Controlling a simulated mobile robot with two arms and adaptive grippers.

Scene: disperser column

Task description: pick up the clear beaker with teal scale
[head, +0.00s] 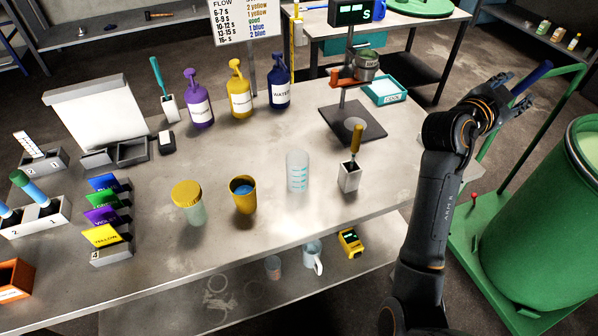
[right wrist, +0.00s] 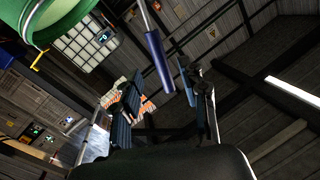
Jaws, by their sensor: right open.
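The clear beaker with teal scale (head: 297,172) stands upright on the grey workbench (head: 270,235), near the middle of the head view, and looks empty. My right gripper (head: 515,92) is raised at the right, beyond the bench edge and well apart from the beaker. Its fingers are open in the right wrist view (right wrist: 160,98), with no object clearly held. A blue handle grip (head: 532,77) appears close to the fingers; it also shows in the right wrist view (right wrist: 158,62). I cannot tell whether they touch. The beaker is not visible in the right wrist view. My left gripper is not in view.
A dark stand (head: 352,122) is behind. A green drum (head: 545,240) is at the right.

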